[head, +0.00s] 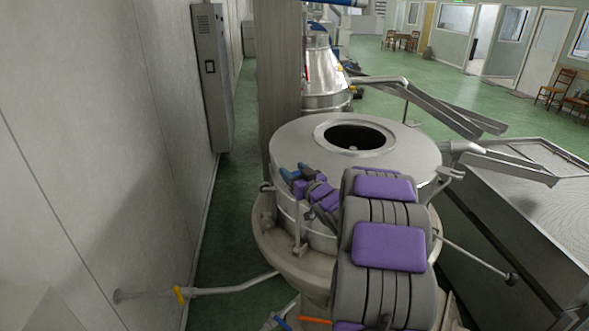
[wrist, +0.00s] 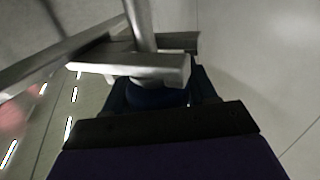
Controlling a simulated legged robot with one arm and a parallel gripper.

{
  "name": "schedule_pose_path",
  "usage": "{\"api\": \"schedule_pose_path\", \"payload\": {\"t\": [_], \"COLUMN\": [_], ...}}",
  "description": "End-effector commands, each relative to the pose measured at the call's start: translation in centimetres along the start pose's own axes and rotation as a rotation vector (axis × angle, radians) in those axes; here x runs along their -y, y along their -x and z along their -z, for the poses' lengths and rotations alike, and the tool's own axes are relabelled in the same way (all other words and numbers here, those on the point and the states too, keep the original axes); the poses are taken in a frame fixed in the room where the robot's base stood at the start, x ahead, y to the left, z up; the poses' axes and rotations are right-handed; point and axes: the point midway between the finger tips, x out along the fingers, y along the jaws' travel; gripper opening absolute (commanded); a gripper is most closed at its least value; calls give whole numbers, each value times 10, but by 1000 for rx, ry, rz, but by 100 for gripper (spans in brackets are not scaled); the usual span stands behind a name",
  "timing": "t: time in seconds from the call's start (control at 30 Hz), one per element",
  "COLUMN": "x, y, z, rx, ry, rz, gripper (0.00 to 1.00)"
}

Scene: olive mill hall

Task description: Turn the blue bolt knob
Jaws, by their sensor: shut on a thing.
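The blue bolt knob (wrist: 158,97) shows in the wrist view as a dark blue rounded piece below a metal bar and bracket (wrist: 150,68). My gripper (wrist: 162,92) is shut on it, with a dark finger at either side. In the head view my gripper (head: 296,175) is at the left side of the round steel vat (head: 290,140), near its upper wall. Blue shows at its tips there, but I cannot clearly separate knob from fingers. The metal bar hides the upper part of the knob in the wrist view.
A grey wall (head: 110,150) stands at the left with an electrical cabinet (head: 212,80). A post (head: 279,80) rises behind the vat. A large trough (head: 530,200) stands at the right.

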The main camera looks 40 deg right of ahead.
Motion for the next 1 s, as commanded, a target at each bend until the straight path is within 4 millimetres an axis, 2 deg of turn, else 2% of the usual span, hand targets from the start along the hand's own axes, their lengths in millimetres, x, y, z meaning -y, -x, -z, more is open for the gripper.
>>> {"api": "schedule_pose_path", "payload": {"t": [0.37, 0.4, 0.6, 0.87, 1.0], "x": [0, 0, 0, 1, 1], "y": [0, 0, 1, 2, 11], "z": [-6, -6, -4, -2, -2], "rx": [12, 12, 8, 4, 4], "ry": [-4, -3, -2, 0, 0], "rz": [3, 3, 3, 3, 1], "gripper": [26, 57, 76, 78, 78]}}
